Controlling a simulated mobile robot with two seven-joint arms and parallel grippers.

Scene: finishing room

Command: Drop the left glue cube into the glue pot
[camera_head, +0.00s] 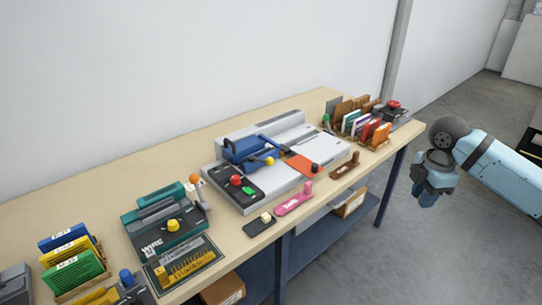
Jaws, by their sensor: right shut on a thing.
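A small cream cube (266,217) sits on a dark flat tray (258,228) at the front edge of the bench, left of a pink strip. I cannot tell whether it is the left glue cube. No glue pot can be made out for sure. My right gripper (426,196) hangs off the bench's right end, over the floor, away from the tray and pointing down. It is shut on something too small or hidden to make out. My left gripper is out of view.
The wooden bench (120,203) carries a grey binding machine (270,190) with a blue clamp, a green wire machine (165,223), a pink strip (294,204) and a brown strip (345,167). Book racks stand at both ends. The floor to the right is clear.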

